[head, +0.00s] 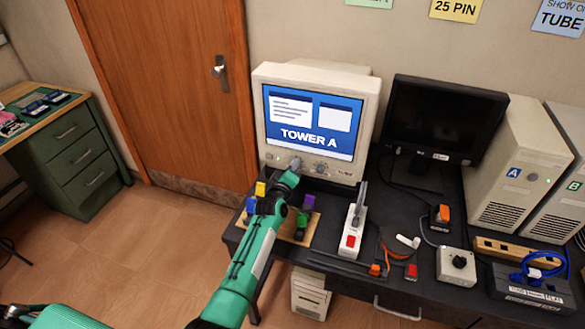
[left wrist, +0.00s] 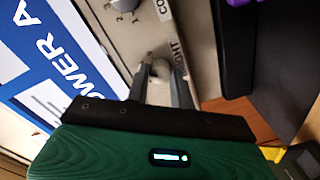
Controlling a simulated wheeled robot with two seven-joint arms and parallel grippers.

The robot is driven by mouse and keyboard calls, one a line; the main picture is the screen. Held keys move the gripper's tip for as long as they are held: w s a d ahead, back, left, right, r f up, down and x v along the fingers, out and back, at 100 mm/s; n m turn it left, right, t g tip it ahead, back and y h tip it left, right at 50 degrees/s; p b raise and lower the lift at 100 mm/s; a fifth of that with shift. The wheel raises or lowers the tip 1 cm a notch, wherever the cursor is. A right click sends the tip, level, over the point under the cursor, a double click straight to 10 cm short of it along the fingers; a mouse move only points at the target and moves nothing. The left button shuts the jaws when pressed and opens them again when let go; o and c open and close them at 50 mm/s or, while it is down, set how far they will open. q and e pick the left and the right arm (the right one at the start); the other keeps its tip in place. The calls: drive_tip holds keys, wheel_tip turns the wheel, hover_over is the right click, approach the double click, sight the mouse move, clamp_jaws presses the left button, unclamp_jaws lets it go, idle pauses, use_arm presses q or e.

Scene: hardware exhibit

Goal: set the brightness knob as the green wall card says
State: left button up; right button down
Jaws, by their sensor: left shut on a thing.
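A beige CRT monitor (head: 373,92) stands on the dark desk, its screen lit blue with "TOWER A". My left gripper (head: 296,164) is at the lower left of its front panel. In the left wrist view my left gripper (left wrist: 160,82) is shut on a small round grey knob (left wrist: 160,69). A label ending in "GHT" is beside this knob, so it appears to be the brightness knob. Its pointer mark cannot be made out. A second knob (head: 320,168) sits to its right, with a label starting "CO". The green wall card (head: 369,2) is cut off at the top and its text is not legible.
A wooden block with coloured connectors (head: 287,233) lies below the monitor's front. A white power strip (head: 352,232) stands beside it. A dark flat monitor (head: 445,118) and beige towers (head: 515,170) are to the right. A brown door (head: 165,80) is behind left.

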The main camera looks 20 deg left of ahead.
use_arm(q)
drive_tip(key=shift+f, duration=0.15)
drive_tip(key=o, duration=1)
drive_tip(key=shift+s, duration=0.15)
drive_tip(key=shift+s+a+r+b, duration=0.1)
drive_tip(key=shift+s+b, duration=0.25)
drive_tip(key=shift+s, duration=1.9)
drive_tip(key=shift+s+d+r+b, duration=0.15)
drive_tip(key=shift+s+b, duration=0.25)
drive_tip(key=shift+s, duration=1.9)
drive_tip(key=shift+s+a+r+b, duration=0.15)
drive_tip(key=shift+s+b, duration=0.2)
drive_tip(key=shift+s, duration=1.9)
